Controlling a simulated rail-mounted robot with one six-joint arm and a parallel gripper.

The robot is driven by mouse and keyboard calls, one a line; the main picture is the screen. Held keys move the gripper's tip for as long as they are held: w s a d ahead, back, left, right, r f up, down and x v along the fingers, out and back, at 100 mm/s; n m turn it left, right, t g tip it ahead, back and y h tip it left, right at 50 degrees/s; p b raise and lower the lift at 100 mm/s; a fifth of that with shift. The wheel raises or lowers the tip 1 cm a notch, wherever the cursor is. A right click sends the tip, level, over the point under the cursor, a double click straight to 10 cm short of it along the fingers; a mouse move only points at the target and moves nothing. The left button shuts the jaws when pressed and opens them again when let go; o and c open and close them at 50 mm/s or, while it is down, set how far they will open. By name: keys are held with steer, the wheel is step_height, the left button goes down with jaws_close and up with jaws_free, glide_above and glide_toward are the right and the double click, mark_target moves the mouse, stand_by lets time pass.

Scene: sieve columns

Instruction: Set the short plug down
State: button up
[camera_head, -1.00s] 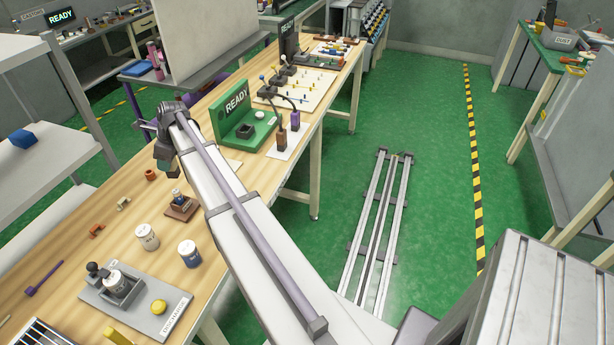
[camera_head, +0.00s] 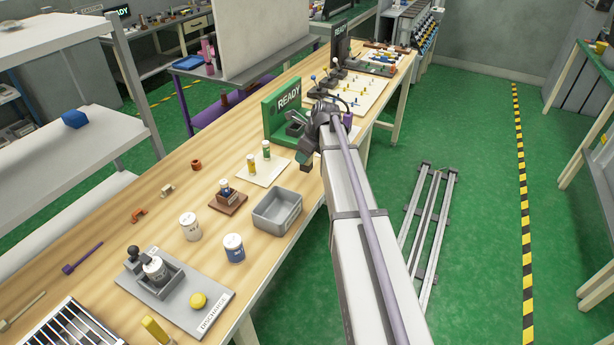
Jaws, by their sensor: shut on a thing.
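My gripper (camera_head: 305,160) is at the end of my arm, over the right part of the wooden bench in front of the green READY station (camera_head: 283,112). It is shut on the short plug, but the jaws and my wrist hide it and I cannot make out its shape. A purple block with a black cable (camera_head: 347,119) shows just right of my wrist, partly covered by it. The brown block that stood beside it is hidden behind my arm.
A pegged board (camera_head: 355,92) lies beyond.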

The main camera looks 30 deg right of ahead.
step_height(320, 180, down, 4)
steer(key=b, duration=0.3)
steer(key=shift+f+b, duration=0.1)
steer(key=shift+b, duration=0.3)
steer(key=shift+r+p, duration=0.3)
steer(key=shift+r, duration=0.05)
steer(key=shift+f, duration=0.3)
steer(key=o, duration=0.9)
steer(key=shift+r, duration=0.1)
